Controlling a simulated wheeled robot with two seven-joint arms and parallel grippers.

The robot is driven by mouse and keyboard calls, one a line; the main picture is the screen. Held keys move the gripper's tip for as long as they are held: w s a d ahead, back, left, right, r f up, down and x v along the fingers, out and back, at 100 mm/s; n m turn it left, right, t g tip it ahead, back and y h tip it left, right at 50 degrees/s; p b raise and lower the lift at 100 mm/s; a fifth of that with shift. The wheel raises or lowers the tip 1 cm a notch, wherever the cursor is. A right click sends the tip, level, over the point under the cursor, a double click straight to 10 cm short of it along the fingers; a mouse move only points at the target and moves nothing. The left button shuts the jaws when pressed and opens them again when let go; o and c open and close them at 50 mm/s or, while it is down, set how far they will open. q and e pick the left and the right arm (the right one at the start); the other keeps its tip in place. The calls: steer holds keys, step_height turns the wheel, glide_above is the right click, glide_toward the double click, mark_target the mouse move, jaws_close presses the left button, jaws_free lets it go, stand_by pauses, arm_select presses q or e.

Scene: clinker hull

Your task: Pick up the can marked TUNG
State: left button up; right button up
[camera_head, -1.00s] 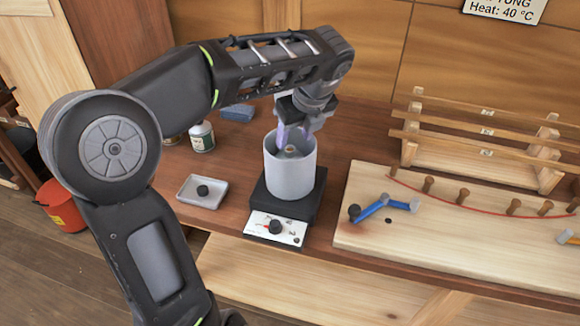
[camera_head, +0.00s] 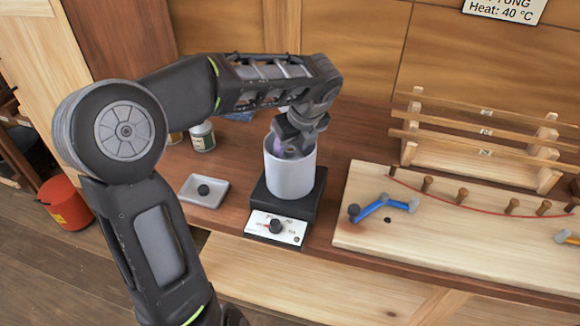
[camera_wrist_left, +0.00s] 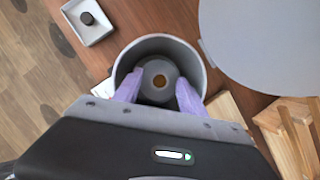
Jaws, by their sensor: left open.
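A white round pot (camera_head: 290,172) stands on a black hot plate (camera_head: 313,203). Inside it, in the left wrist view, is a small grey can (camera_wrist_left: 157,82) with an orange-brown spot on top; no marking on it is visible. My left gripper (camera_head: 290,152) reaches down into the pot, and its fingertips are hidden in the head view. In the left wrist view its purple fingers (camera_wrist_left: 158,92) are open on either side of the grey can. A pale can with a green label (camera_head: 203,138) stands left of the pot; its writing is too small to read. My right gripper is not in view.
A grey tray (camera_head: 213,196) with a dark knob in it lies left of the hot plate. A wooden board (camera_head: 365,240) with pegs and a blue tool lies to the right, with a wooden rack (camera_head: 450,158) behind. A wall sign (camera_head: 508,8) reads "Heat: 40 °C".

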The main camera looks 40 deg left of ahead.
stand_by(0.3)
arm_select(q)
jaws_close()
stand_by(0.4)
stand_by(0.9)
